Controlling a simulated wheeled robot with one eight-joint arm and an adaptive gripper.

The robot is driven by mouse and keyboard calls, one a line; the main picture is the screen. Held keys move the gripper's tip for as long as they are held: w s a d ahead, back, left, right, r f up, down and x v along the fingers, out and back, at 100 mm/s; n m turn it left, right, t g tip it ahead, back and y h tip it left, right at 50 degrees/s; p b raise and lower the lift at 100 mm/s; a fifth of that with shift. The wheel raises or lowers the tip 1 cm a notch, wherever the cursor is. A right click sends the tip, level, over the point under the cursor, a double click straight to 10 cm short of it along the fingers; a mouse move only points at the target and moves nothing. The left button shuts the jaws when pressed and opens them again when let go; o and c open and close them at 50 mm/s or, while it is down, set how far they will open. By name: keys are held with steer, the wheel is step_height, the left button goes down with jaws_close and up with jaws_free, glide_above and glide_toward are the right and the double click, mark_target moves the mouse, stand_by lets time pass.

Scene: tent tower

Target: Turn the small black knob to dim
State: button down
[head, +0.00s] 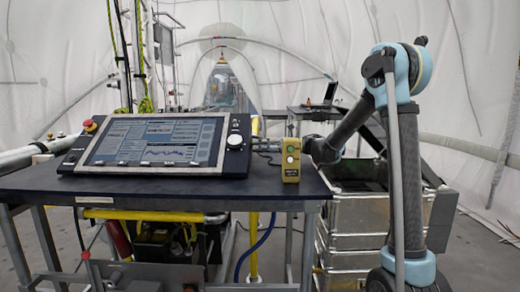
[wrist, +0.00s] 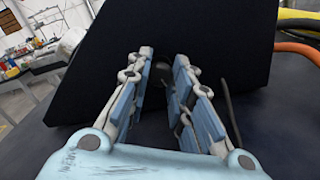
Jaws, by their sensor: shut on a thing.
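The console (head: 70,160) with a lit screen lies tilted on the dark table. In the wrist view its black side panel (wrist: 225,45) stands just ahead of my gripper. My gripper (wrist: 163,62) has its fingertips at this panel, one on each side of a small dark shape, the small black knob (wrist: 161,76). The jaws are shut on it; the knob is mostly shaded and its turn angle cannot be told. In the head view my gripper (head: 268,144) reaches in from the right to the console's right side, and the knob is hidden there.
A yellow box with buttons (head: 291,160) stands on the table in front of my gripper. A white dial (head: 235,141) is on the console's right face, a red button (head: 90,125) at its left. Metal crates (head: 350,235) stand right of the table. Orange cables (wrist: 300,30) lie right of the panel.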

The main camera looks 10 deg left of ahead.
steer(key=shift+m, duration=2)
steer(key=c, duration=1.4)
jaws_free()
steer(key=shift+c, duration=0.2)
steer(key=shift+d, duration=0.1)
steer(key=v, duration=1.2)
steer(key=shift+f, duration=0.15)
